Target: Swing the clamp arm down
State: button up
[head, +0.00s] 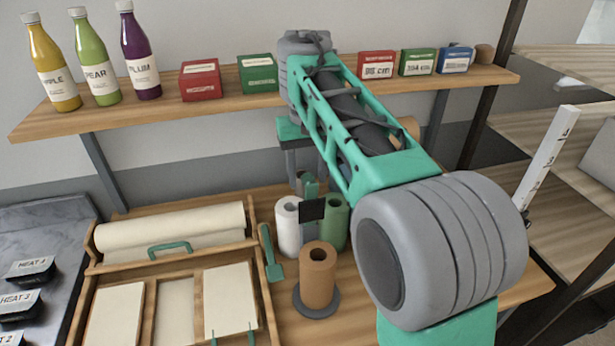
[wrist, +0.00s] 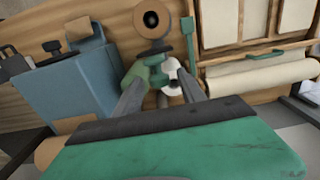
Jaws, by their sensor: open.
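A small green upright part with a dark square plate (head: 311,209) stands between the white roll and the green roll in the head view; I cannot tell for sure that it is the clamp arm. A green piece (wrist: 159,57) shows between the rolls in the wrist view. A green paddle-shaped piece (head: 270,255) lies left of the brown roll. My gripper (head: 306,178) points down behind the rolls, its lower part partly hidden. In the wrist view my gripper (wrist: 160,92) is open, its two grey fingers apart near the rolls. No hold on anything shows.
The brown roll (head: 317,275) stands on a grey base in front. The white roll (head: 289,225) and green roll (head: 335,222) stand close by. A wooden tray (head: 138,280) holding paper sheets is at left. The shelf (head: 235,88) with bottles and boxes runs behind.

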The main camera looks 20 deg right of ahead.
jog(key=shift+r, duration=0.1)
jog(key=shift+c, duration=0.5)
grip_shut()
dwell(0.8)
